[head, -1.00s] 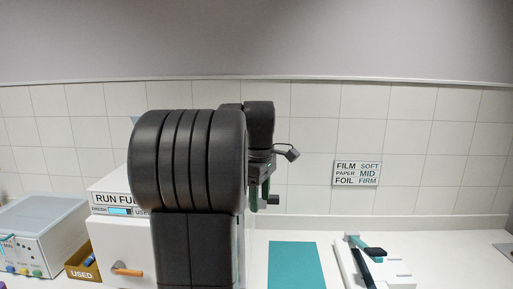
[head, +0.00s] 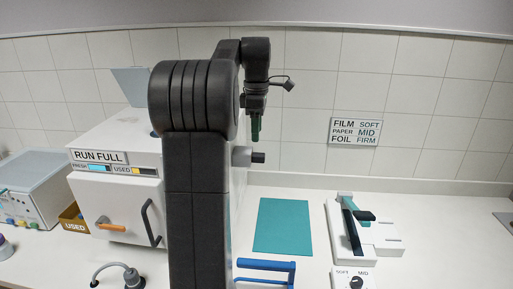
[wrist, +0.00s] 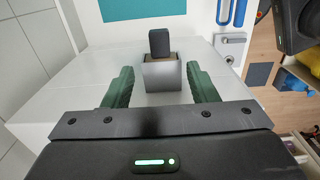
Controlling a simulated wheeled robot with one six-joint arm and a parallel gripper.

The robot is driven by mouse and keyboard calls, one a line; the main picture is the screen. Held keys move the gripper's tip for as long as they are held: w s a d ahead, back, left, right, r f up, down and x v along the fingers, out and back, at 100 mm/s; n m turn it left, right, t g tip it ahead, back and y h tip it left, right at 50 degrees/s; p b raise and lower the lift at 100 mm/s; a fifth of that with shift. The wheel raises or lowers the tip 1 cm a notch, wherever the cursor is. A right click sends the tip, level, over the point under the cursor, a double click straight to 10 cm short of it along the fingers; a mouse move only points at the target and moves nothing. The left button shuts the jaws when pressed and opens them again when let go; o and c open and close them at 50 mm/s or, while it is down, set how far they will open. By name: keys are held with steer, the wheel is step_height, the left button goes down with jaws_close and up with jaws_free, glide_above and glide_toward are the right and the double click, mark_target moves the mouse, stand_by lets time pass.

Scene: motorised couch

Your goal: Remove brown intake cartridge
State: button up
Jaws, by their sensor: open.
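My gripper (wrist: 160,68) is open, with its two green fingers apart. In the wrist view, a grey housing (wrist: 163,78) with a dark block (wrist: 160,42) at its outer end lies between and beyond the fingers. A thin brownish strip (wrist: 158,58) shows where the block meets the housing; I cannot tell whether this is the brown cartridge. In the head view, the same dark block (head: 258,158) sticks out from the right side of the white machine (head: 120,205). My gripper (head: 255,138) hangs just above it, apparently not touching. My arm hides part of the machine.
A teal mat (head: 283,226) lies on the counter to the right. Beyond it is a white device with a dark lever (head: 350,228). A blue handle (head: 265,267) is in front. A brown "USED" bin (head: 73,217) and a grey-lidded box (head: 35,185) are at left.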

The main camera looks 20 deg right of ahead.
mark_target(257, 154)
step_height(257, 154, down, 8)
steer(key=shift+r+p, duration=0.2)
steer(key=shift+p, duration=0.1)
steer(key=c, duration=1)
